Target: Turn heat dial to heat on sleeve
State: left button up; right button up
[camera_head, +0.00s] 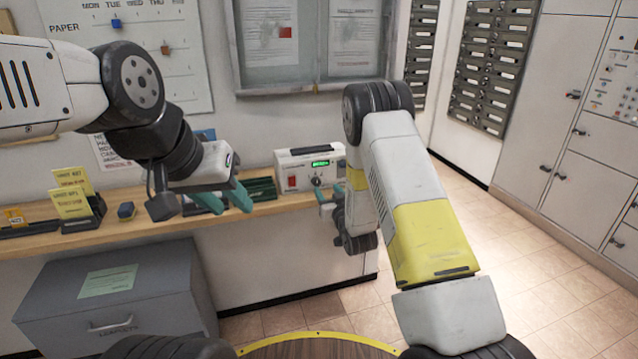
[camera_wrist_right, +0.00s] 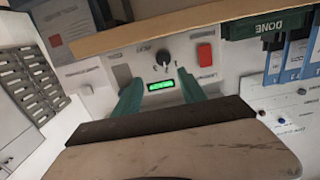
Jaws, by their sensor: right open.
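The white machine (camera_head: 302,160) stands on the wooden shelf in the head view, with a lit green display, a red switch (camera_head: 292,182) and a dark round heat dial (camera_head: 317,182). In the right wrist view the dial (camera_wrist_right: 162,57) shows upside down beyond the green display (camera_wrist_right: 160,85). My left gripper (camera_head: 226,199) is open and empty, left of the machine.
A dark green tray (camera_head: 258,188) lies left of the machine; in the right wrist view a tray marked DONE (camera_wrist_right: 268,25) shows beside blue folders (camera_wrist_right: 296,60). Yellow cards (camera_head: 72,200) stand at the shelf's left. A grey bin (camera_head: 150,280) is below.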

aim_at(317, 183)
jog(key=x, duration=0.5)
jog(key=f+x, duration=0.1)
jog(key=x, duration=0.1)
jog(key=shift+a, duration=0.45)
grip_shut()
